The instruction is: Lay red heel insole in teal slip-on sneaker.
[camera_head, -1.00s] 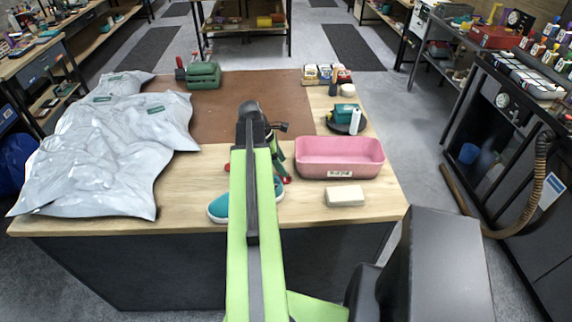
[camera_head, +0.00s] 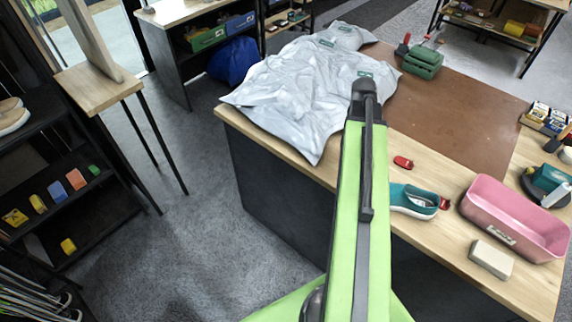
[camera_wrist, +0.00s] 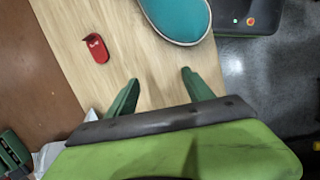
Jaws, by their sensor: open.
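The teal slip-on sneaker (camera_head: 418,204) with a white sole lies on the wooden tabletop near its front edge, opening up, partly hidden by my arm in the head view. Its rounded end (camera_wrist: 178,14) shows at the top of the wrist view. A small red piece (camera_head: 403,162) lies flat on the wood beyond the sneaker; it also shows left of the sneaker in the wrist view (camera_wrist: 97,48). Another red piece (camera_head: 444,203) is at the sneaker's right end. I cannot tell which is the heel insole. My gripper (camera_wrist: 159,75) is open and empty above the wood, apart from both.
A pink tray (camera_head: 482,222) and a pale block (camera_head: 491,260) stand right of the sneaker. Silvery bags (camera_head: 300,85) cover the table's left. A brown mat (camera_head: 460,115) lies behind, with green boxes (camera_head: 422,62) at its far edge. Bare wood surrounds the red piece.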

